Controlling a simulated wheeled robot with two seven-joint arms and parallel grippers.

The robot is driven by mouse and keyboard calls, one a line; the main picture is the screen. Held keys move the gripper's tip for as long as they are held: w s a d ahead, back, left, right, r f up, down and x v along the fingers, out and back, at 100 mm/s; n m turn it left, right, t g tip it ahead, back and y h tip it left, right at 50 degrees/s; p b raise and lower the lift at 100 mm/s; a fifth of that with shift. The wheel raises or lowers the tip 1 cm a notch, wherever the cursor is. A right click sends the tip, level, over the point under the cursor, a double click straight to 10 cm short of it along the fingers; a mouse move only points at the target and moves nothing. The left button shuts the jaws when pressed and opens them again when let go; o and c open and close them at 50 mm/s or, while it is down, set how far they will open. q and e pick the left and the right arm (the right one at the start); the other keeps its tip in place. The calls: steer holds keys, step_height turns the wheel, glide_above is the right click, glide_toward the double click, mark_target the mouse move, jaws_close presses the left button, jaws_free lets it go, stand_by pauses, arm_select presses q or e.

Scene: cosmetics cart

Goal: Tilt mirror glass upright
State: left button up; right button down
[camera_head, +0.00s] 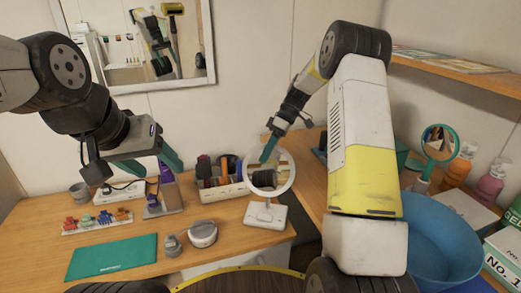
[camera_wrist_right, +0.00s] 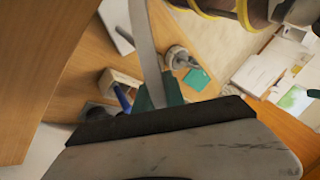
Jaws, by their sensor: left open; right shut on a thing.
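The round table mirror (camera_head: 292,178) has a white ring frame on a short stem and a flat white base (camera_head: 265,215), near the front edge of the wooden table. Its ring faces my head and looks close to upright; the exact tilt is hard to tell. My right gripper (camera_head: 269,150) is shut on the upper rim of the ring. In the right wrist view, its teal fingertips (camera_wrist_right: 160,95) meet the pale curved rim (camera_wrist_right: 143,42). My left gripper (camera_head: 155,165) is open and empty, above the table's left part, well apart from the mirror.
A round white container (camera_head: 203,233), teal mat (camera_head: 113,257) and small coloured pieces (camera_head: 97,220) lie left. A blue bowl (camera_head: 440,240) and a teal hand mirror (camera_head: 440,143) stand right, beyond my right arm.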

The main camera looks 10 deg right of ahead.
steer(key=shift+r, duration=0.15)
steer(key=shift+s+a+r+t+h, duration=0.15)
steer(key=shift+s+t+h, duration=0.25)
steer(key=shift+t, duration=0.5)
steer(key=shift+s+a+r+n+t+h, duration=0.1)
steer(key=shift+s+n+t+h, duration=0.25)
steer(key=shift+t, duration=0.4)
steer(key=shift+s+a+r+n+t+h, duration=0.1)
steer(key=shift+s+n+t+h, duration=0.2)
steer(key=shift+t, duration=0.45)
steer(key=c, duration=1.4)
jaws_free()
